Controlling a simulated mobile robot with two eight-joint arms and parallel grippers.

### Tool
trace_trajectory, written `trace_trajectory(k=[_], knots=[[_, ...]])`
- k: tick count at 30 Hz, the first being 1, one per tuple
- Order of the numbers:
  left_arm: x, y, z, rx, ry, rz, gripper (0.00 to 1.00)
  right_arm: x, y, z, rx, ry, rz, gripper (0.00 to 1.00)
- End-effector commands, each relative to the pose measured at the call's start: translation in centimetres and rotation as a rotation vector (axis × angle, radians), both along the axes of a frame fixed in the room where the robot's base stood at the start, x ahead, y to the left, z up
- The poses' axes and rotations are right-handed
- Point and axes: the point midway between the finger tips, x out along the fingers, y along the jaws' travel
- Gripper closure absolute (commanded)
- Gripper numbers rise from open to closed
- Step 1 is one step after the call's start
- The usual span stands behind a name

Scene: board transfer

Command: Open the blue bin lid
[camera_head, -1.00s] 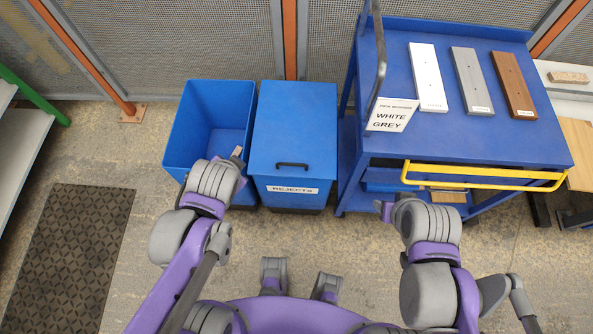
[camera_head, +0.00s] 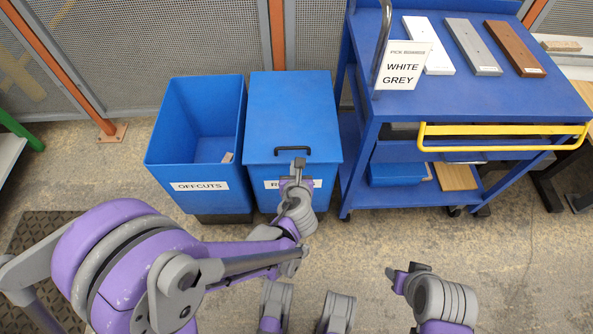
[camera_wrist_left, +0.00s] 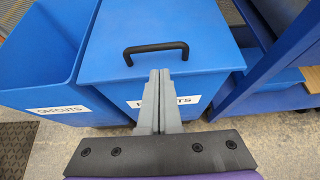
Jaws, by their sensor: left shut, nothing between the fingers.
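The blue bin with the lid (camera_head: 292,110) stands in the middle of the head view, its lid closed flat. A black bar handle (camera_head: 293,151) sits near the lid's front edge, and the handle also shows in the left wrist view (camera_wrist_left: 156,47). My left gripper (camera_head: 298,164) is shut and empty just in front of the handle, apart from it. In the left wrist view its fingertips (camera_wrist_left: 159,73) point at the lid's front edge, below the handle, and cover part of the REJECTS label. My right gripper (camera_head: 402,271) is low at the right; its finger opening is unclear.
An open blue OFFCUTS bin (camera_head: 187,186) stands directly left, with a small piece inside. At right is a blue cart (camera_head: 480,105) with white, grey and brown boards, a WHITE GREY sign (camera_head: 403,67) and a yellow rail (camera_head: 500,129). Floor in front is clear.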

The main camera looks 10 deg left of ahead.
Motion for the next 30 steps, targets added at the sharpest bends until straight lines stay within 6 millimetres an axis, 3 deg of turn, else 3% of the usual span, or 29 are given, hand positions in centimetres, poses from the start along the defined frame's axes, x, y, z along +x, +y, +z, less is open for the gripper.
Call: trace_trajectory(k=[6,12,30], knots=[[3.4,1.0,-2.2,-0.002,0.0,0.003,1.0,0.2,0.0,-1.3,0.0,0.004,0.0,0.5],[5.0,1.5,-3.1,-0.002,-0.001,0.002,1.0,0.2,0.0,-1.7,0.0,0.004,0.0,0.5],[5.2,1.2,-2.7,-0.006,0.009,0.002,1.0,0.2,0.0,-1.3,0.0,0.004,0.0,0.5]])
